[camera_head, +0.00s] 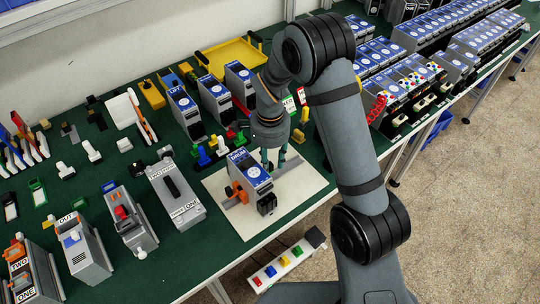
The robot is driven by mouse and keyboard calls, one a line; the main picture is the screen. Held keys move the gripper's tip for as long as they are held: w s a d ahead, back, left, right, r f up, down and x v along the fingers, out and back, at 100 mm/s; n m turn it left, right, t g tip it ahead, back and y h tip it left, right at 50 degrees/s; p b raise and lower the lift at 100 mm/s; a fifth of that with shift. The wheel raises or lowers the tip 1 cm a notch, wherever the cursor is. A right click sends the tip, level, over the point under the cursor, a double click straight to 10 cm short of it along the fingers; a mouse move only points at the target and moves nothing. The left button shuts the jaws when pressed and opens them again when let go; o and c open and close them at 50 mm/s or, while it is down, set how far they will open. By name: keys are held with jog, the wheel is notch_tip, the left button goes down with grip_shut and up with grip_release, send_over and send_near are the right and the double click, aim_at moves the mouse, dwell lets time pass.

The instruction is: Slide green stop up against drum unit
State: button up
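The drum unit (250,172), a grey block with a blue top labelled DRUM, stands on a pale board over a grey rail (228,203). An orange piece (236,192) is at its left side and a black piece (267,204) at its front. My gripper (274,158) points down just behind and right of the drum unit, low over the board. Its two dark teal fingertips show apart. I cannot tell whether anything is between them. I cannot make out a green stop on the board; the drum unit and gripper hide that part of the rail.
The pale board (305,185) is bare on its right side. Labelled grey units (176,193) stand to the left, and blue-topped units (184,105) and small coloured pieces (203,156) stand behind.

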notch_tip(320, 180, up, 12)
dwell(0.4)
jog(key=shift+f, duration=0.15)
notch_tip(320, 180, down, 12)
jog(key=shift+r, duration=0.1)
jog(key=shift+w+d, duration=0.15)
jog(key=shift+d, duration=0.05)
dwell(0.4)
dwell(2.3)
notch_tip(320, 180, up, 12)
jog(key=f, duration=0.1)
jog(key=shift+a+f, duration=0.2)
jog(key=shift+f, duration=1.75)
